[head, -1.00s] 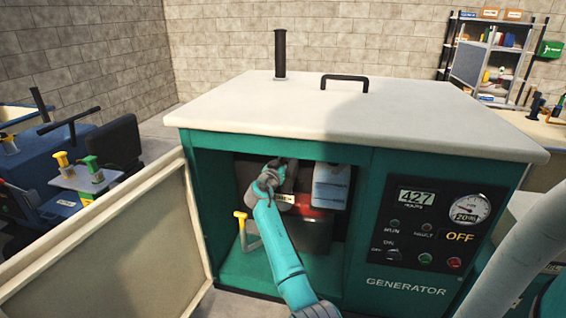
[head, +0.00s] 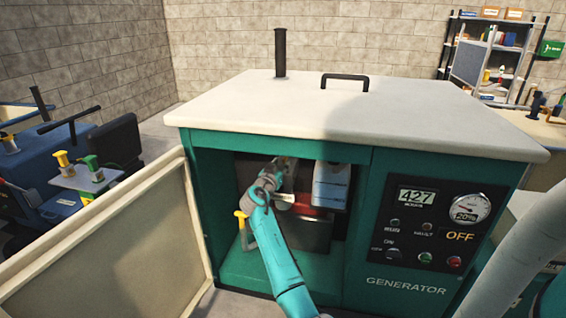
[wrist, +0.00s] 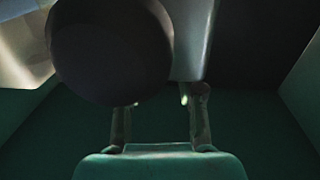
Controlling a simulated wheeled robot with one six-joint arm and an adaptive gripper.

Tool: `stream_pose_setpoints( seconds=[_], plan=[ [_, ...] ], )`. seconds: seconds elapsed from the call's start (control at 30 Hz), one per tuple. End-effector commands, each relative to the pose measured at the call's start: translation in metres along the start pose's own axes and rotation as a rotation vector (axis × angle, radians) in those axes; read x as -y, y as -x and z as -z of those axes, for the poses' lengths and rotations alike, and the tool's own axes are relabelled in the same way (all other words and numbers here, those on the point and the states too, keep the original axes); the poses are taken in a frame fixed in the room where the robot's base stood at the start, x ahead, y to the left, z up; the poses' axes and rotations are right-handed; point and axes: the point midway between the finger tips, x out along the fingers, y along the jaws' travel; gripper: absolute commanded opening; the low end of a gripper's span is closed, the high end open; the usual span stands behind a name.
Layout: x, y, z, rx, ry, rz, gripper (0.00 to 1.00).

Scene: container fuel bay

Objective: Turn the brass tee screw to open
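I cannot make out the brass tee screw in either view; my arm and gripper block part of the bay. My gripper (head: 272,180) is inside the open generator bay, in front of the dark parts at its back. In the wrist view its two fingers (wrist: 160,104) stand apart with a dark gap between them. A dark round part (wrist: 112,52) covers the left fingertip. A pale grey block (wrist: 192,38) is above the right fingertip, with a small bright glint by that tip.
The teal generator (head: 460,165) has a pale top (head: 430,115) over the bay. Its cream door (head: 105,245) is swung open on the left. A white container (head: 331,187) stands right of my gripper. A yellow-topped handle (head: 241,215) is at the left.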

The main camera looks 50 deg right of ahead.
Motion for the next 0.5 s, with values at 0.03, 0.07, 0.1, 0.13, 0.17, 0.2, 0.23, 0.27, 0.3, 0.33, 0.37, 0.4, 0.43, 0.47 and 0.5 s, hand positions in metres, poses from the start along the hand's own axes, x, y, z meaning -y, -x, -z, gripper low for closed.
stream_pose_setpoints(
  seconds=[0.03, 0.07, 0.1, 0.13, 0.17, 0.2, 0.23, 0.27, 0.3, 0.33, 0.37, 0.4, 0.43, 0.47, 0.5],
  plan=[
    [0.002, 0.012, -0.001, -0.001, -0.001, 0.004, 0.38],
    [0.002, 0.018, -0.001, -0.001, -0.001, 0.004, 0.38],
    [0.001, 0.026, -0.001, 0.0, 0.0, 0.003, 0.38],
    [0.001, 0.032, -0.001, 0.0, 0.0, 0.003, 0.38],
    [0.001, 0.038, -0.001, 0.0, 0.0, 0.004, 0.38],
    [0.001, 0.046, -0.001, 0.0, 0.0, 0.003, 0.38],
    [0.001, 0.051, -0.001, 0.0, -0.001, 0.003, 0.38],
    [0.001, 0.056, -0.001, 0.0, -0.001, 0.003, 0.38],
    [0.001, 0.063, -0.001, 0.0, 0.0, 0.003, 0.38],
    [0.001, 0.067, -0.001, 0.0, 0.0, 0.003, 0.38],
    [0.001, 0.07, -0.001, 0.0, 0.0, 0.002, 0.38],
    [0.001, 0.075, -0.001, 0.0, 0.0, 0.002, 0.38],
    [0.001, 0.078, -0.001, 0.0, 0.0, 0.002, 0.38],
    [0.001, 0.08, -0.001, 0.0, 0.0, 0.002, 0.38],
    [0.001, 0.083, -0.001, 0.001, 0.001, 0.002, 0.38]
  ],
)
